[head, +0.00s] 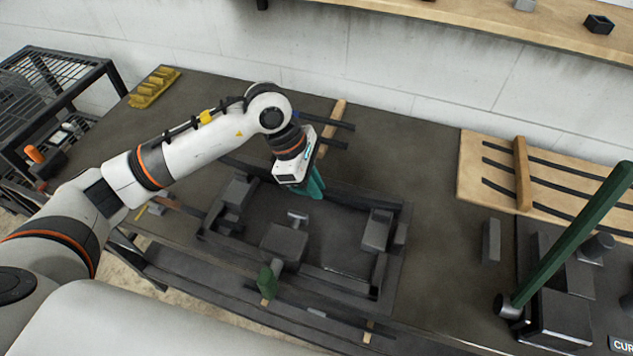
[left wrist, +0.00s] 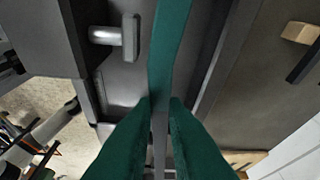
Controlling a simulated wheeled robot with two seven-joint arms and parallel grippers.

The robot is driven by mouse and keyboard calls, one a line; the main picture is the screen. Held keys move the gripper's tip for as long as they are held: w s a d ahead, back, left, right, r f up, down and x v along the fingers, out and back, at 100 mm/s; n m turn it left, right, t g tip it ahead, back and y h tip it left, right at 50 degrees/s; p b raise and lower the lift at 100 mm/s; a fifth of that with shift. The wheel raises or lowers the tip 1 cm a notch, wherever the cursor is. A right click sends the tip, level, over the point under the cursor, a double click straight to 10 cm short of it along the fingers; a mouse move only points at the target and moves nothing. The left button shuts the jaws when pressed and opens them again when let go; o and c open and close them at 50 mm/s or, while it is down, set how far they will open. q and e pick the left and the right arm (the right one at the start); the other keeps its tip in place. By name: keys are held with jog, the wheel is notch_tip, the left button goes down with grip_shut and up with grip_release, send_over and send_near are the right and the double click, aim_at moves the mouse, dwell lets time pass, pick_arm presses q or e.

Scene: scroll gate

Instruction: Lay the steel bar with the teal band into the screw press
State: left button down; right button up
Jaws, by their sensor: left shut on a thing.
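My left gripper (head: 314,190), with teal fingers, points down over the back edge of the screw press. In the left wrist view my left gripper (left wrist: 160,112) is shut on the steel bar with the teal band (left wrist: 170,45). The bar runs up the picture from between the fingers, teal in its far part and grey near the fingertips. In the head view the hand partly hides the bar. The screw press (head: 284,243) is a dark frame with grey blocks inside. Its metal screw and plate (left wrist: 130,37) show left of the bar. I cannot tell whether the bar touches the press. My right gripper is out of view.
A wooden rack (head: 522,175) with dark bars lies at the back right. A device with a long green lever (head: 575,235) stands at the right. A yellow block (head: 154,88) is at the back left, beside a black wire rack (head: 45,85). Bare tabletop (head: 420,160) lies between press and rack.

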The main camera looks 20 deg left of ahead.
pick_arm(q)
notch_tip(320, 180, down, 5)
jog(key=b, duration=0.2)
jog(key=shift+b, duration=0.4)
jog(key=shift+s+f+b, duration=0.4)
jog(key=shift+f+b, duration=0.15)
jog(key=shift+f, duration=0.3)
jog(key=shift+w+f, duration=0.1)
jog(key=shift+w, duration=0.2)
jog(key=shift+w+a+r+b, duration=0.1)
jog(key=shift+w+r+b, duration=0.15)
jog(key=shift+b, duration=0.3)
